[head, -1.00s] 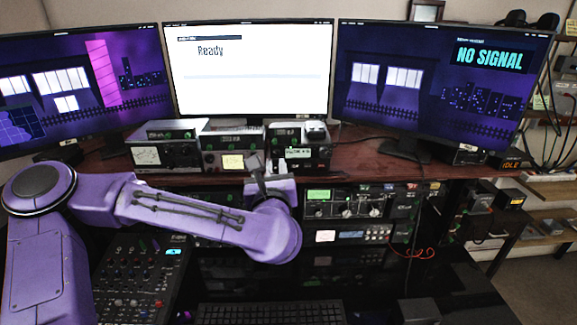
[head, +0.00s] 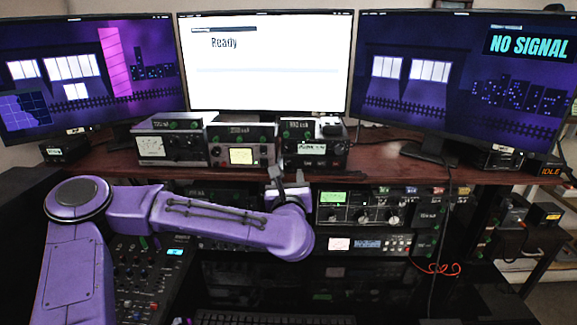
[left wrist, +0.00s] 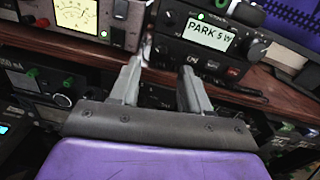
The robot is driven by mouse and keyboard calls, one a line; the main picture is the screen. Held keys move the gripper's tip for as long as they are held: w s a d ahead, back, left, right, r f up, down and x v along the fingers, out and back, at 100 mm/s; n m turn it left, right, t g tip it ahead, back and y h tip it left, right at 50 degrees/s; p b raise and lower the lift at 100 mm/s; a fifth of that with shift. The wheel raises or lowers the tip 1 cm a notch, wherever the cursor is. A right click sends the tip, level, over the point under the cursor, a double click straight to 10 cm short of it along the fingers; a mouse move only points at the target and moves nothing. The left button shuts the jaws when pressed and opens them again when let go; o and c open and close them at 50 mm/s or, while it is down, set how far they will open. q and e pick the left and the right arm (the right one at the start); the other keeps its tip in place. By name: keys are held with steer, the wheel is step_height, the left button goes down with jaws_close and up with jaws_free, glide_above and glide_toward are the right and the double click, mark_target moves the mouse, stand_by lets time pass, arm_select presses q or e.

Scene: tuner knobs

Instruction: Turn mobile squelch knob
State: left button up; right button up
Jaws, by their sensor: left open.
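My left gripper (head: 287,176) is open and empty, just in front of the desk's front edge, below the right-hand small radio (head: 315,149) on the desk. In the left wrist view its two fingers (left wrist: 160,68) point up toward the desk edge, apart from any knob. That radio (left wrist: 207,43) shows a "PARK 5 W" display there, with a dark knob (left wrist: 255,49) to the right of the display. Which knob is the mobile squelch knob cannot be read. My right gripper is not in view.
A rack radio with a green display and several knobs (head: 362,208) sits under the desk, right of my gripper. Meter boxes (head: 241,146) stand left on the desk. A mixer (head: 150,272) lies below my left arm. Three monitors (head: 263,65) stand behind. A red cable (head: 440,268) hangs at right.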

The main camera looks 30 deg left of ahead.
mark_target(288, 165)
arm_select(q)
steer(key=p+x, duration=0.1)
steer(key=x, duration=0.4)
steer(key=shift+w+a, duration=0.1)
steer(key=shift+w, duration=0.05)
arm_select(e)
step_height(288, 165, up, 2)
arm_select(q)
jaws_close()
steer(key=shift+f+m+b, duration=0.2)
steer(key=shift+m+b, duration=0.2)
steer(key=shift+m, duration=1)
steer(key=shift+r+m+b, duration=0.1)
steer(key=shift+m+b, duration=0.3)
steer(key=shift+m, duration=0.7)
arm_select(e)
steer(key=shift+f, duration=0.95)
